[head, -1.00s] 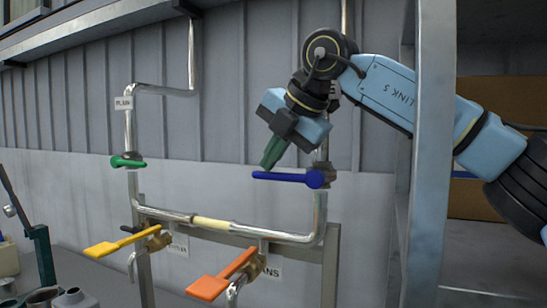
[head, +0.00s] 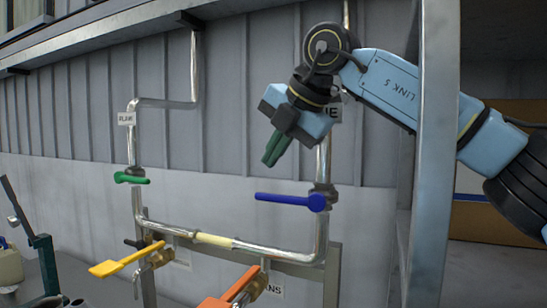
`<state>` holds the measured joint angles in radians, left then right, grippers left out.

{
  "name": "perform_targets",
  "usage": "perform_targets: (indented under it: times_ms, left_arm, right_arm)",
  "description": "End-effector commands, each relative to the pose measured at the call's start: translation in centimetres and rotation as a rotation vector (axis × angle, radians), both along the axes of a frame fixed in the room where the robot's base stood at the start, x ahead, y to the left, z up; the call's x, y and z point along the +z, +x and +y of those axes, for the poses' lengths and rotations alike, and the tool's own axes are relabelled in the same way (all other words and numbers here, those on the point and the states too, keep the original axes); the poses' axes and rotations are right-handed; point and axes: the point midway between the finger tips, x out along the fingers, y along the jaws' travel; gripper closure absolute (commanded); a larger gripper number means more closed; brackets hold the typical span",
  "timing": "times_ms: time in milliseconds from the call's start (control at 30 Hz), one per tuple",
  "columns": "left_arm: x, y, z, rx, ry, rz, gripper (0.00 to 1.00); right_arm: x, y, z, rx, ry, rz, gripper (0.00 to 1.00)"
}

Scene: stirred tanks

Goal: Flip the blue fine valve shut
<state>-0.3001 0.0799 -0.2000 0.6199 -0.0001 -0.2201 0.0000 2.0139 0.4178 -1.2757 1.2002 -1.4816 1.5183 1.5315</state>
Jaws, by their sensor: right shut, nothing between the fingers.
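The blue valve lever (head: 285,199) points left from its round hub on the right-hand vertical pipe (head: 322,160), lying about level across that pipe. My right gripper (head: 271,161) is shut and empty. Its green fingers point down and to the left, above the blue lever, with a visible gap between them and the lever. My left gripper is not in view.
A green lever (head: 131,178) sits on the left pipe. A yellow lever (head: 125,259) and an orange lever (head: 232,287) are lower down. A grey post (head: 430,180) stands in front of my right arm. Clear space lies left of the blue lever.

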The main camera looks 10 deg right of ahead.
Motion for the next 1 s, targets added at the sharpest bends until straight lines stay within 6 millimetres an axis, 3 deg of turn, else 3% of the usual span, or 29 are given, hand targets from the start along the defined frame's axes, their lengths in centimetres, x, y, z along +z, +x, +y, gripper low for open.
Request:
perform_targets:
  times_ms: [33,100,367,800,1000]
  left_arm:
    - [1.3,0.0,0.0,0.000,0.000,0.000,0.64]
    - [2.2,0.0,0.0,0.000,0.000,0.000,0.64]
    - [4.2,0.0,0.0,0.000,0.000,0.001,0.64]
    - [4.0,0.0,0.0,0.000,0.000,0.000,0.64]
    - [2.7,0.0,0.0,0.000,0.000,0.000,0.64]
  right_arm:
    - [1.6,0.0,0.0,0.000,0.000,-0.001,1.00]
    - [2.7,0.0,0.0,0.000,0.001,-0.002,1.00]
    - [5.2,0.0,-0.1,-0.002,0.004,-0.003,1.00]
    - [5.1,0.0,-0.1,-0.001,0.002,-0.002,1.00]
    - [3.5,0.0,-0.1,-0.001,0.002,-0.002,1.00]
